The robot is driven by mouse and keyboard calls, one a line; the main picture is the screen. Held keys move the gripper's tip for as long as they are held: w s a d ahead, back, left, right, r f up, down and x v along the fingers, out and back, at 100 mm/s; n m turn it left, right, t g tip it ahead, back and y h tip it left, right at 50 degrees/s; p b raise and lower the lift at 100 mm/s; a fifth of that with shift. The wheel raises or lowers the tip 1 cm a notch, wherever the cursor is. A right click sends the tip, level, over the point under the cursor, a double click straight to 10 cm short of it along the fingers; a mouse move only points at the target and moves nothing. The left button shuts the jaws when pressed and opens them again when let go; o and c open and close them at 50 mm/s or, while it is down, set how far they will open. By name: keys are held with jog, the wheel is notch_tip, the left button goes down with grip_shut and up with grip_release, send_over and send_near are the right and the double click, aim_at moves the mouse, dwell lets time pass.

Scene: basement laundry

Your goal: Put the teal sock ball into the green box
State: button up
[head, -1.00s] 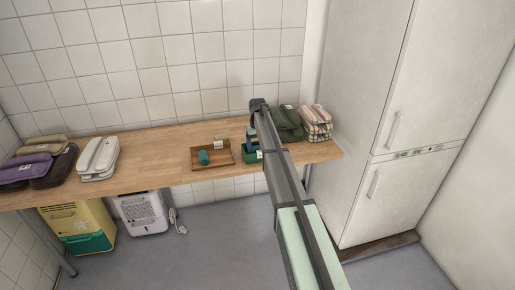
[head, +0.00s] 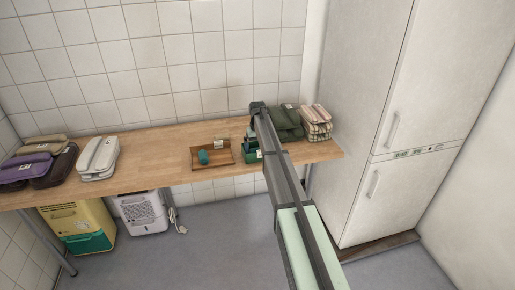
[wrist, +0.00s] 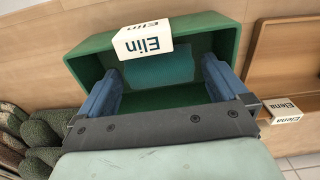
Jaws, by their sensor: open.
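The green box (head: 253,156) stands on the wooden counter, partly hidden by my arm. In the wrist view, the box (wrist: 88,68) fills the middle and carries a white "Elin" label on its rim. My gripper (wrist: 160,80) is open, with its two blue fingers apart and reaching down into the box opening. A teal piece (wrist: 160,66) lies inside the box between the fingers; its full shape is hidden. Another teal, rounded ball (head: 203,157) sits in the wooden tray left of the box. I cannot tell from its look whether the piece in the box is also a sock ball.
The wooden tray (head: 227,162) is close beside the box; its "Elena" label (wrist: 283,110) shows in the wrist view. Dark green bundles (head: 286,122) and a checked bundle (head: 317,128) are at the right.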

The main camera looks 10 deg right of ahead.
aim_at(258, 148)
notch_tip(258, 148, up, 12)
jog(key=shift+r, duration=0.15)
dwell(0.5)
